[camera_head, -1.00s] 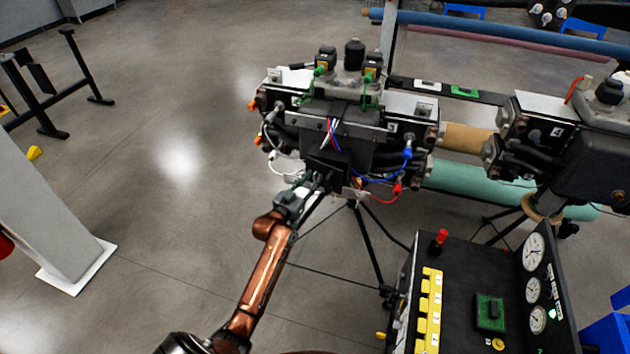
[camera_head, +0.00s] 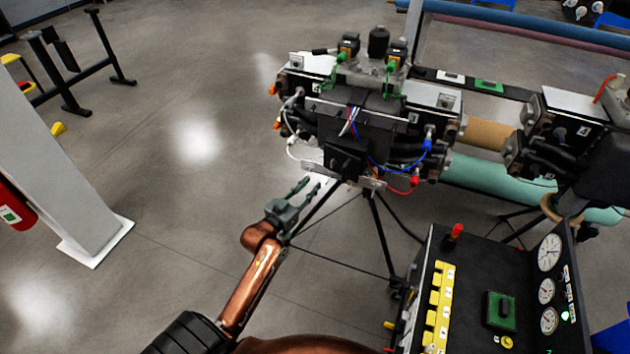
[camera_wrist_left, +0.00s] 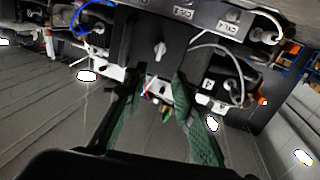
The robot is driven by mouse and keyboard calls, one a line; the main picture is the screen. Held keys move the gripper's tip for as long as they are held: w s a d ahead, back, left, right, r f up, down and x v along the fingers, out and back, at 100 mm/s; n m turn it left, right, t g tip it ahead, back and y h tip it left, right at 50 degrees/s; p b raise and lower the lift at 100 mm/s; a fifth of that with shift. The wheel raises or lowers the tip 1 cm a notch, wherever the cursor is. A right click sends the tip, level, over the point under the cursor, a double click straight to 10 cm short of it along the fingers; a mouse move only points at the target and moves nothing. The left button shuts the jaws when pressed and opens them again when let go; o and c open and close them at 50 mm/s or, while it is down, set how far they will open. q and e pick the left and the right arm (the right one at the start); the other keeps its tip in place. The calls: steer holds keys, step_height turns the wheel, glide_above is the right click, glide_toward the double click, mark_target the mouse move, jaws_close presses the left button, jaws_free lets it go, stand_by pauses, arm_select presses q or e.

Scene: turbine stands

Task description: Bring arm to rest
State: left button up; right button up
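My left arm (camera_head: 250,285), copper coloured, reaches up from the bottom of the head view. Its gripper (camera_head: 310,187) is below and left of the black box (camera_head: 345,160) on the front of the turbine stand, with a small gap between them. In the left wrist view the two green fingers of the gripper (camera_wrist_left: 157,92) are apart with nothing between them. A black panel with a white knob (camera_wrist_left: 160,50) is in front of them. My right gripper is not in view.
The turbine stand (camera_head: 355,115) carries white, blue and red cables on black tripod legs (camera_head: 380,235). A console with gauges and yellow switches (camera_head: 480,300) stands at lower right. A grey pillar (camera_head: 70,190) is at left. Open floor (camera_head: 190,250) lies between pillar and stand.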

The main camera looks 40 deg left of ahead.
arm_select(q)
steer(key=shift+f, duration=0.1)
stand_by(0.5)
